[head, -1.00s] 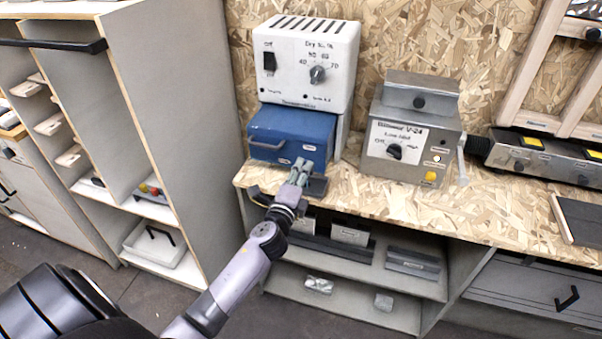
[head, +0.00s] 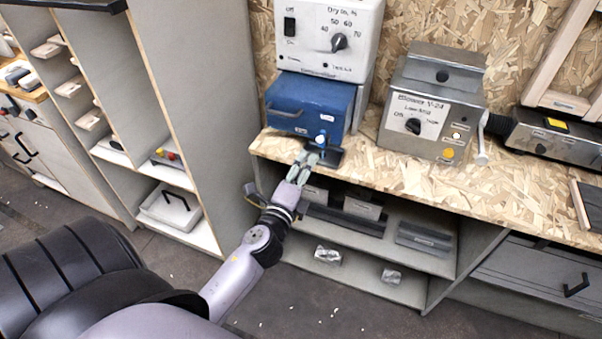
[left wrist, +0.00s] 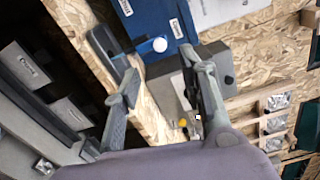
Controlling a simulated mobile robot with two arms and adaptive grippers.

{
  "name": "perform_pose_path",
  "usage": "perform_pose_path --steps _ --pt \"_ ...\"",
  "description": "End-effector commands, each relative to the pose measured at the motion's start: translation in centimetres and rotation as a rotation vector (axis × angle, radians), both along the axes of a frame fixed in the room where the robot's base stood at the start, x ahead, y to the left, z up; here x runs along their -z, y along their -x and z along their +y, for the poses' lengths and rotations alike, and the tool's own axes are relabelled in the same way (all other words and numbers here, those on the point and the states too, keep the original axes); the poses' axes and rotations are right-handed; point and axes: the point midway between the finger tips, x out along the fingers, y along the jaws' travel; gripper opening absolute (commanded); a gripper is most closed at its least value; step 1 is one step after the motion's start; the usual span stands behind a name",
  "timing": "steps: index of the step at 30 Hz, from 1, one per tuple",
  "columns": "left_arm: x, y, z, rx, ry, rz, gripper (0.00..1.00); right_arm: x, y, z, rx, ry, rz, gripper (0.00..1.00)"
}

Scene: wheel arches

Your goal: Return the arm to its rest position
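My left arm (head: 245,265) reaches in from the lower left of the head view. Its gripper (head: 307,157) is at the front edge of the workbench, just in front of a blue box (head: 310,101). In the left wrist view the two fingers of the gripper (left wrist: 163,72) stand apart with nothing between them, so it is open and empty. The blue box, with a white and blue knob (left wrist: 159,45), lies beyond the fingertips. A dark plate (head: 326,156) lies beside the fingertips below the box. My right gripper is not in view.
A white dryer unit (head: 330,35) stands above the blue box. A grey blower box (head: 432,103) stands to its right on the workbench (head: 390,170). Shelves (head: 380,240) with grey parts lie under the benchtop, close to the arm. A tall cabinet (head: 200,100) stands on the left.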

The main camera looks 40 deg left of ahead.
Motion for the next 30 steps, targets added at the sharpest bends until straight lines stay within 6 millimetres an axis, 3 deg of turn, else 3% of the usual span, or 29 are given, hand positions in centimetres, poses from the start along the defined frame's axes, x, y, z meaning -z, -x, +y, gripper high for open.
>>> perform_pose_path --steps 6,23,26,29,30 --pt "0.0 2.0 -0.5 0.000 -0.001 0.000 0.38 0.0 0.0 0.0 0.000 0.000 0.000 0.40" --pt "0.1 2.2 -0.5 0.001 0.000 0.001 0.38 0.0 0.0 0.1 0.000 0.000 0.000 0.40" --pt "1.6 2.1 -0.7 0.004 0.031 0.025 0.38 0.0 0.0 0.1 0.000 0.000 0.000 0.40" --pt "5.7 2.1 -1.2 0.009 0.121 0.091 0.38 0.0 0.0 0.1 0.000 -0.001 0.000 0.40" --pt "8.2 2.3 -1.5 0.010 0.173 0.129 0.38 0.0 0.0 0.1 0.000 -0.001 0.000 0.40"
